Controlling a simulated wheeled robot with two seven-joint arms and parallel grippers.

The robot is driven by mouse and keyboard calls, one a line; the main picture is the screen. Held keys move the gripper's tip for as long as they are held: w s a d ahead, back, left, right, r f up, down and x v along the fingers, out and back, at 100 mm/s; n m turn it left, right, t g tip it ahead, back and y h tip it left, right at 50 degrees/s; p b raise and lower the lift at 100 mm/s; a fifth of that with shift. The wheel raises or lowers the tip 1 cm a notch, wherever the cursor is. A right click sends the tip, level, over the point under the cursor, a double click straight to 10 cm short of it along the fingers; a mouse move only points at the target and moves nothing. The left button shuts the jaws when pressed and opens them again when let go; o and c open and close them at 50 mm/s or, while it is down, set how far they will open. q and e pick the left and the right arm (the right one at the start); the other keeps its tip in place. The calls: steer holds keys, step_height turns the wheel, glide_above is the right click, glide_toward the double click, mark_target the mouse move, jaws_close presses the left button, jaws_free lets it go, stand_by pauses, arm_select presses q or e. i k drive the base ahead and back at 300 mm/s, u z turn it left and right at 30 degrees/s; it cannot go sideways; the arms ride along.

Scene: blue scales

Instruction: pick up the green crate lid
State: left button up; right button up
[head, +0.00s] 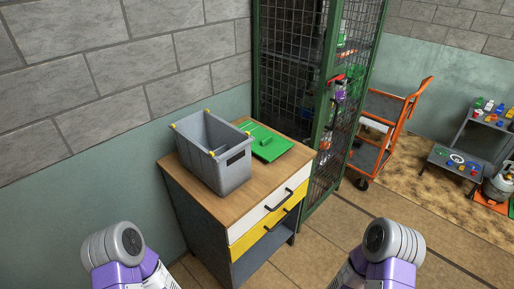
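The green crate lid (268,146) lies flat on the wooden top of a small drawer cabinet (237,196), near its back right. The grey crate (238,174) with yellow corner pieces stands open and upright on the same top, to the left of the lid and partly in front of it. My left arm comes in at the bottom left and my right arm at the bottom centre-right. Both are apart from the cabinet and the lid. Only rounded grey and purple arm parts show; no gripper fingers can be seen.
A green wire-mesh locker (318,130) stands right behind the cabinet, close to the lid. An orange cart (378,140) is farther right. Grey steps with small coloured objects (457,160) stand at the far right. A block wall (120,80) runs behind the crate. Tiled floor (322,240) is clear in front.

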mark_target(268, 146)
steer(key=k, duration=0.3)
steer(key=z, duration=1.5)
steer(key=i, duration=1.2)
steer(key=u, duration=2.75)
